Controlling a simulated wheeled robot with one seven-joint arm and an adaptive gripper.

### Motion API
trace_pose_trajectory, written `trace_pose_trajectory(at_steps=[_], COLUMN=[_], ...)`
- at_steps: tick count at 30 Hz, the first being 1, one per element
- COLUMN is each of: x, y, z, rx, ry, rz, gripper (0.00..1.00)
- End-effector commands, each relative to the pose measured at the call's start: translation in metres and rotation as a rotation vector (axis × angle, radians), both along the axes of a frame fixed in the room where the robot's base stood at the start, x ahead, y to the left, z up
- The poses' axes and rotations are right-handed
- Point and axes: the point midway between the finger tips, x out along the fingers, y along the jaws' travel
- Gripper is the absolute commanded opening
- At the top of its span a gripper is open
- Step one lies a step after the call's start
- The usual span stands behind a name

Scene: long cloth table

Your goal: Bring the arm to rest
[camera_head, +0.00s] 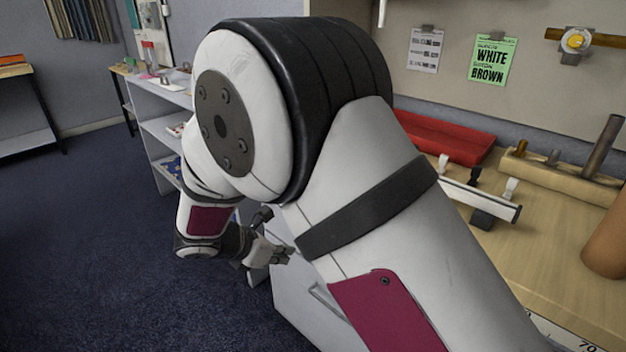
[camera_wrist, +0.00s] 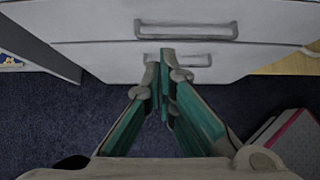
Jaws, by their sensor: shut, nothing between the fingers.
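My arm fills the middle of the head view, bent at a large joint. My gripper (camera_head: 284,252) hangs low beyond the arm, in front of a grey drawer cabinet (camera_head: 290,308). In the wrist view my gripper (camera_wrist: 165,60) has its teal-lined fingers together at the tips, with nothing held. The fingers point toward the drawer fronts (camera_wrist: 105,55) and overlap a lower drawer handle in the picture. I cannot tell whether they touch it.
A wooden worktop (camera_head: 545,255) on the right holds a red tray (camera_head: 440,137), a white rack (camera_head: 470,200) and wooden blocks. A shelf unit (camera_head: 160,125) stands behind my arm. Blue carpet (camera_head: 100,250) on the left is clear.

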Motion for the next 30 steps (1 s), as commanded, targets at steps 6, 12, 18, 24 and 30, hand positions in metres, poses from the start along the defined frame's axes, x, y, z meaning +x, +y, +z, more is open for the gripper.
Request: trace_pose_trajectory(at_steps=[6, 12, 18, 24, 30], x=[0.002, -0.018, -0.063, -0.125, -0.195], y=[-0.047, -0.133, -0.211, -0.271, -0.309], z=[0.044, 0.111, 0.162, 0.196, 0.214], rx=[0.083, 0.238, 0.391, 0.542, 0.694], ry=[-0.038, -0.104, -0.172, -0.238, -0.300], rz=[-0.183, -0.529, -0.881, -1.223, -1.555], gripper=[0.00, 0.00, 0.00, 0.00, 0.00])
